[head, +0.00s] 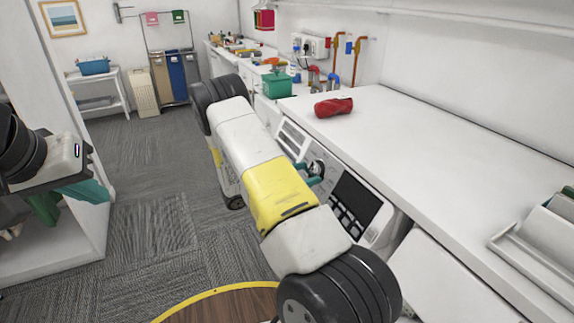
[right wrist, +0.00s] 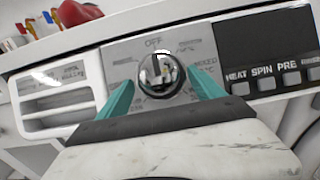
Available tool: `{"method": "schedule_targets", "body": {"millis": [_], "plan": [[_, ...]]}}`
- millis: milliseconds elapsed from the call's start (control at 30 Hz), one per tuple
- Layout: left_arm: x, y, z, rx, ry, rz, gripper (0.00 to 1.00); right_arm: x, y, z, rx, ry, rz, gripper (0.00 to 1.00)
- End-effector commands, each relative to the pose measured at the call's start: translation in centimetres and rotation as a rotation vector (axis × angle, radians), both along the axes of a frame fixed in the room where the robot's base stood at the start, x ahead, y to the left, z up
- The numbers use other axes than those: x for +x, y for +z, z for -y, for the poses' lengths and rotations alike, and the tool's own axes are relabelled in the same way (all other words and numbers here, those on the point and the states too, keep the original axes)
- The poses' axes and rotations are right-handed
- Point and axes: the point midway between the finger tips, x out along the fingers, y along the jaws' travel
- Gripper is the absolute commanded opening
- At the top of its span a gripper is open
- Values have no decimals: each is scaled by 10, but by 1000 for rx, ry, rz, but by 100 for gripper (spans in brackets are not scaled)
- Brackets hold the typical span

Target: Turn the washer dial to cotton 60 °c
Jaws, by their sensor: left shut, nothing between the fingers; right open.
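The washer dial (right wrist: 160,72) is a round chrome knob on a grey panel in the right wrist view. OFF is printed above it, and a partly readable MIXED label is at its right; the other labels are blurred. A pale mark shows at the knob's top edge. The dial also shows small in the head view (head: 317,167). My right gripper (right wrist: 160,80) is open, with one teal finger on each side of the dial; I cannot tell whether they touch it. My left gripper (head: 88,191) is shut and empty at the far left, away from the washer.
A detergent drawer (right wrist: 62,95) is left of the dial; a dark display (right wrist: 262,38) with several buttons is right. A round wooden top (head: 225,308) is in front. Carpet at left is open.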

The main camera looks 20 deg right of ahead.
Motion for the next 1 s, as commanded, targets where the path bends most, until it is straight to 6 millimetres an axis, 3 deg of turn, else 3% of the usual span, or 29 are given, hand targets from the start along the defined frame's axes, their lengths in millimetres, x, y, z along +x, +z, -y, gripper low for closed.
{"method": "schedule_targets", "body": {"millis": [200,500,1000], "plan": [[0,0,0,0,0,0,0,0,0,0,0,0,0,75],[0,0,0,0,0,0,0,0,0,0,1,0,0,16],[0,0,0,0,0,0,0,4,0,-1,10,-65,133,16]]}}
